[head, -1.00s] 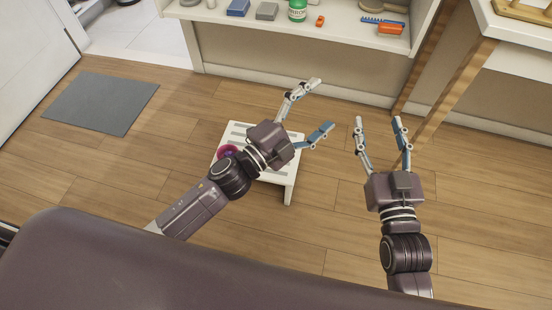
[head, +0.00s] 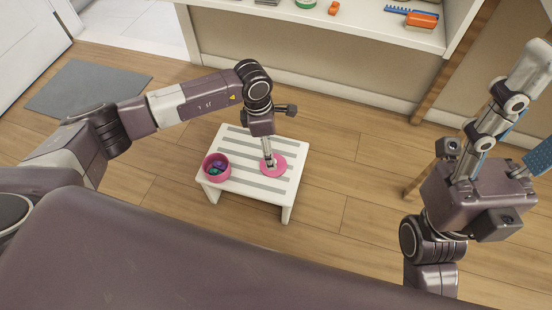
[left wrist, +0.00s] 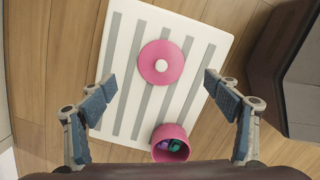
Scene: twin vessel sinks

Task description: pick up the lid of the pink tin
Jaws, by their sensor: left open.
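The pink lid (head: 279,167), round and flat with a pale knob, lies on a white slatted stool. In the left wrist view the lid (left wrist: 150,75) and its knob (left wrist: 161,65) show between and just beyond the finger tips. The open pink tin (head: 210,178) stands beside it on the stool, holding small dark and green things; it also shows in the left wrist view (left wrist: 158,153). My left gripper (head: 268,165) points down over the lid, open and empty; its fingers partly hide the knob in the head view. My right gripper (head: 535,110) is raised at the right, open, partly cut off.
The white stool (head: 240,192) with grey stripes stands on the wood floor. A white shelf (head: 350,25) with a brush (head: 421,20) and other items runs behind it. A grey mat (head: 85,88) lies at the left. The floor right of the stool is clear.

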